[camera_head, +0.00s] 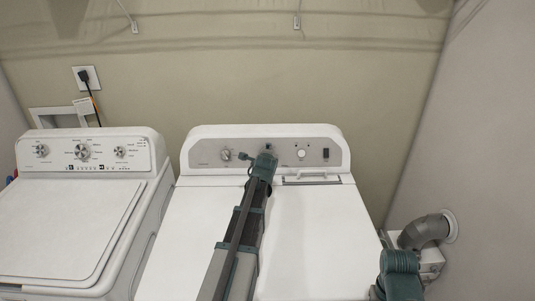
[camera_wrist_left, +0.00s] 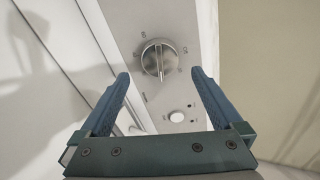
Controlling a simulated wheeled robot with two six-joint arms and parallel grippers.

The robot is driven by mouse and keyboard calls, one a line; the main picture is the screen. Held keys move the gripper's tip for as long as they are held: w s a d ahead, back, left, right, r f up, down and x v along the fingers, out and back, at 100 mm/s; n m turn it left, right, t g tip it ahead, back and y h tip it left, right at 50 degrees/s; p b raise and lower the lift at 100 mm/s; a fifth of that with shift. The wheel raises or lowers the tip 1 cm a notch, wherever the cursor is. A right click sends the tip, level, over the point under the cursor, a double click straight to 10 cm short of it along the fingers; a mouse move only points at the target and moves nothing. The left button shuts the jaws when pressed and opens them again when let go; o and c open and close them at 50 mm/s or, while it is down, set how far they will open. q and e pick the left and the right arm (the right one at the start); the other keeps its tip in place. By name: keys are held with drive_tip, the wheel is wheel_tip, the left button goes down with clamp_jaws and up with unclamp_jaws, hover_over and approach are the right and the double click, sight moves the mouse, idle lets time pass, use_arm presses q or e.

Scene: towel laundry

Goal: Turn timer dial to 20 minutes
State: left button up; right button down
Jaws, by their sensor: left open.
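The white dryer's grey control panel (camera_head: 210,156) carries a silver dial (camera_head: 226,155) on its left part, clear of my arm. My left gripper (camera_head: 250,157) is in front of the panel and hides part of its middle. In the left wrist view a round silver dial (camera_wrist_left: 158,60) with a raised grip bar and printed marks around it lies just ahead of my open left gripper (camera_wrist_left: 160,76). The fingers stand on either side, apart from the dial, with nothing between them. The marks are too small to read. Only part of my right arm shows, at the lower right.
A white button (camera_wrist_left: 177,116) sits beside the dial in the left wrist view. The dryer panel also has a white round control (camera_head: 301,153) and a dark switch (camera_head: 326,154). A washer (camera_head: 70,220) stands left, and a grey vent duct (camera_head: 425,231) is at right.

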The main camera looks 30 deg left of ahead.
use_arm(q)
drive_tip(key=p+v, duration=0.3)
drive_tip(key=v, duration=0.6)
drive_tip(key=shift+s, duration=0.1)
